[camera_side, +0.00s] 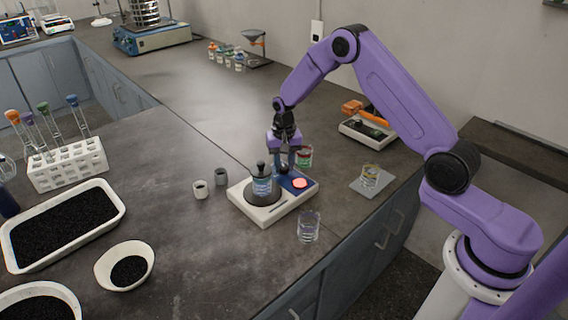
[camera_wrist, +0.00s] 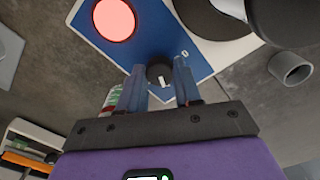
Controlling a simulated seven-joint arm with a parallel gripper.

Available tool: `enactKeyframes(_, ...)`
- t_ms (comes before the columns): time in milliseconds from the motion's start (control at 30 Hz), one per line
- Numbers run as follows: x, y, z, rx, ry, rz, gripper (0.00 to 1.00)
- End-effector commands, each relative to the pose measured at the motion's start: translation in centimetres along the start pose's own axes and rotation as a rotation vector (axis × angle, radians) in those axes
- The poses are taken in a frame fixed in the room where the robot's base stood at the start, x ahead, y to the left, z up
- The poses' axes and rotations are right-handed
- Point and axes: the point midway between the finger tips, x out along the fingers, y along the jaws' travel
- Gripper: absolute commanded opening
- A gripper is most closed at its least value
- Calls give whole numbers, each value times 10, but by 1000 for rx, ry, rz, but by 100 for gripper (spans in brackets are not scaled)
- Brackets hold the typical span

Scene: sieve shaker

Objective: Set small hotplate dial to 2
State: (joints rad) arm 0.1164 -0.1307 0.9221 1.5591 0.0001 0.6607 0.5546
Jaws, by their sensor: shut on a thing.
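The small hotplate (camera_side: 243,205) is a white unit on the bench with a dark round plate and a blue control panel (camera_wrist: 110,45). A lit red disc (camera_wrist: 114,20) is on the panel. The black dial (camera_wrist: 160,72) shows in the wrist view at the panel's edge, with a white pointer mark facing my gripper. A printed 0 is beside it; other markings are hidden or unreadable. My gripper (camera_wrist: 160,80) has its two blue fingers on either side of the dial, shut on it. In the side view my gripper (camera_side: 283,160) points down over the panel and hides the dial.
A glass vessel with blue liquid (camera_side: 262,187) and a black top stands on the plate. A clear glass beaker (camera_side: 308,227) is in front, a red-green jar (camera_side: 304,155) behind, two small cups (camera_side: 201,190) to the left. A scale with a beaker (camera_side: 370,176) is right.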

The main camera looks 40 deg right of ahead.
Motion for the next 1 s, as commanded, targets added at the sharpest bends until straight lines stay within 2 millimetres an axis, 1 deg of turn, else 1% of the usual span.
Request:
enactKeyframes(533, 0, 0, -1, 28, 3, -2, 3)
enactKeyframes(567, 0, 0, -1, 28, 3, -2, 37)
enactKeyframes(600, 0, 0, -1, 28, 3, -2, 50)
enactKeyframes(633, 0, 0, -1, 28, 3, -2, 59)
enactKeyframes(900, 0, 0, 0, 27, 1, -1, 59)
enactKeyframes(1000, -4, 0, -1, 27, 1, -1, 59)
